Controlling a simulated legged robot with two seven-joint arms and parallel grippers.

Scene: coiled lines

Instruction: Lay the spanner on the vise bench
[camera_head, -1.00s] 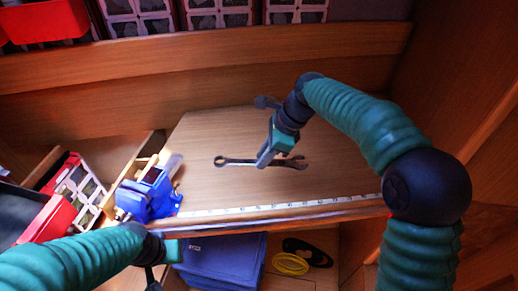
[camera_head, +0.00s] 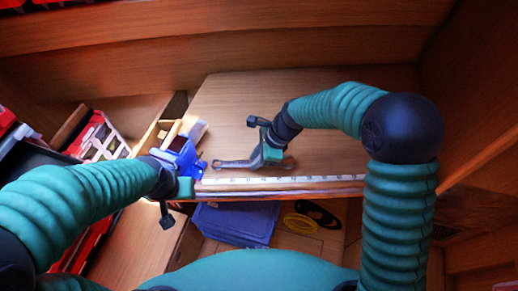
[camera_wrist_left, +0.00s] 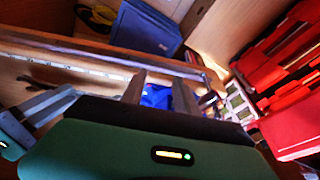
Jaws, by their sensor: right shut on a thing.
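The dark grey spanner (camera_head: 234,164) lies roughly level over the wooden bench top (camera_head: 330,110), close to its front edge and right of the blue vise (camera_head: 184,158). My right gripper (camera_head: 265,158) is shut on the spanner near its right end and hides part of it. I cannot tell whether the spanner touches the bench. My left gripper (camera_head: 187,188) is at the front edge by the vise, empty. In the left wrist view its fingers (camera_wrist_left: 160,92) stand apart, with the vise (camera_wrist_left: 156,96) beyond them. The spanner (camera_wrist_left: 42,82) shows there partly, beside the right gripper.
A white ruler strip (camera_head: 270,182) runs along the bench's front edge. Below it are a folded blue cloth or case (camera_head: 236,222) and a yellow coil (camera_head: 299,222). Red bins (camera_head: 95,235) stand at the left. The back right of the bench is clear.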

